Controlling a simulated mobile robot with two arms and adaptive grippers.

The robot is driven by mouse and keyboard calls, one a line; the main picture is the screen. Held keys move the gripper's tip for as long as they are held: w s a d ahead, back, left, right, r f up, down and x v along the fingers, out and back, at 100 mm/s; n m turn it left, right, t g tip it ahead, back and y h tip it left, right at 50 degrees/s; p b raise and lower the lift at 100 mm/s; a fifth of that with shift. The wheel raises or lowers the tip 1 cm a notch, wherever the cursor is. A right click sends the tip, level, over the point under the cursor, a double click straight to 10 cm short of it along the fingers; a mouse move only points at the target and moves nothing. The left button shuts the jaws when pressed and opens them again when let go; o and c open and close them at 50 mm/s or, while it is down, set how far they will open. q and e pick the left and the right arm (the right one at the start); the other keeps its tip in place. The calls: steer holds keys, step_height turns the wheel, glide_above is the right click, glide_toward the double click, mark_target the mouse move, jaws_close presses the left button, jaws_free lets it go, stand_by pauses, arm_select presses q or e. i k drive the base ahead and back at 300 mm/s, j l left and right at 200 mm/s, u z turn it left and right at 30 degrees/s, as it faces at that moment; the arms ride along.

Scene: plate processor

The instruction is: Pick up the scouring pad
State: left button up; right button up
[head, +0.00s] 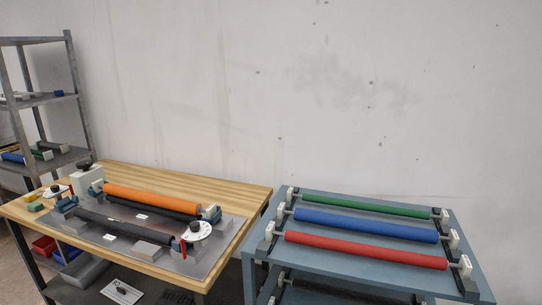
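A small green block (35,207), which looks like the scouring pad, lies at the left front corner of the wooden table (222,177). A small yellowish item (31,197) sits right behind it; the two are too small to tell whether they touch or are one piece. Neither of my grippers shows in the head view.
A plate machine with an orange roller (152,198), dark rollers and white dials (196,230) fills much of the table. A blue-grey rack (375,264) holds green, blue and red rollers at right. Metal shelves (38,101) stand at left. Bins (44,245) sit under the table.

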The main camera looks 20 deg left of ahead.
mark_target(36, 207)
steer(key=u, duration=2.1)
